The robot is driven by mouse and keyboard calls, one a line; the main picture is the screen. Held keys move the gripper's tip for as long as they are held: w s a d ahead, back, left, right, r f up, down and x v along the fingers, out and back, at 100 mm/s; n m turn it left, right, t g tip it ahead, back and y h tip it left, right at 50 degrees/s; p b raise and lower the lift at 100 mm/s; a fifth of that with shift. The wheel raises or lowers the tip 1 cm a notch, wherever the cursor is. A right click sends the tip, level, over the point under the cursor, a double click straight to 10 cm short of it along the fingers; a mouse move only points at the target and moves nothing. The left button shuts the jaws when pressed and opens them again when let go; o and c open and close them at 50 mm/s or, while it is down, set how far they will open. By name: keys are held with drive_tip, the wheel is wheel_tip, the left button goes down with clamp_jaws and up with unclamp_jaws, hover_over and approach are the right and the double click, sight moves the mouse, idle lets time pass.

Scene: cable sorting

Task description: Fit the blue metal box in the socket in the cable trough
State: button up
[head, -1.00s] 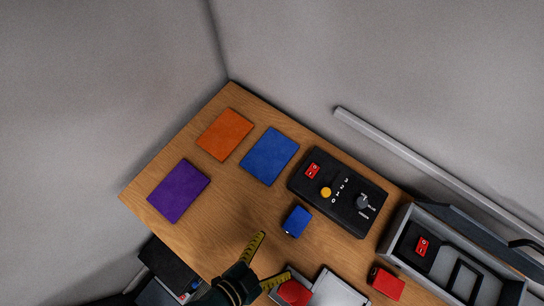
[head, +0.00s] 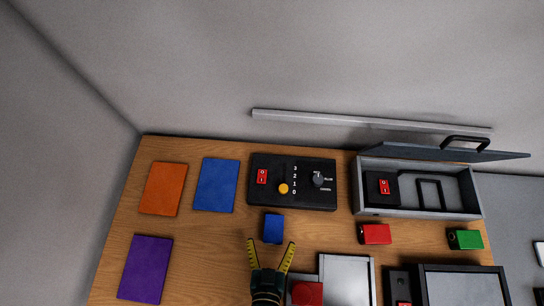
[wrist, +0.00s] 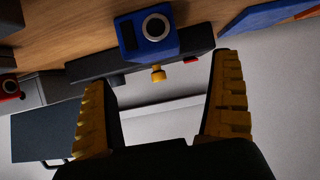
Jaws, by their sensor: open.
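The blue metal box (head: 273,228) stands on the wooden table, just in front of a black control panel. In the wrist view the blue box (wrist: 148,32) shows a round ring on its face. My gripper (head: 270,242) is open and empty, its yellow fingers spread just short of the box. In the wrist view the gripper (wrist: 163,68) has the box beyond its tips, between the fingers and not visibly touched. A grey trough (head: 366,206) with a raised lid stands at the right; a black rectangular frame (head: 441,182) inside looks like the socket.
The black control panel (head: 310,201) is right behind the box. A red box (head: 375,234) and green box (head: 465,239) lie in front of the trough. Grey trays (head: 372,285) fill the near right. Orange (head: 163,188), blue (head: 215,185) and purple (head: 146,268) mats lie left.

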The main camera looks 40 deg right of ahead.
sight(273, 232)
drive_tip(key=shift+s+x, duration=0.25)
drive_tip(key=shift+x, duration=2.85)
drive_tip(key=shift+d+f, duration=0.1)
drive_tip(key=shift+f, duration=0.1)
drive_tip(key=shift+c, duration=0.3)
drive_tip(key=c, duration=1.3)
wheel_tip(273, 232, up, 10)
drive_tip(key=shift+r+p, duration=0.1)
drive_tip(key=shift+p, duration=0.55)
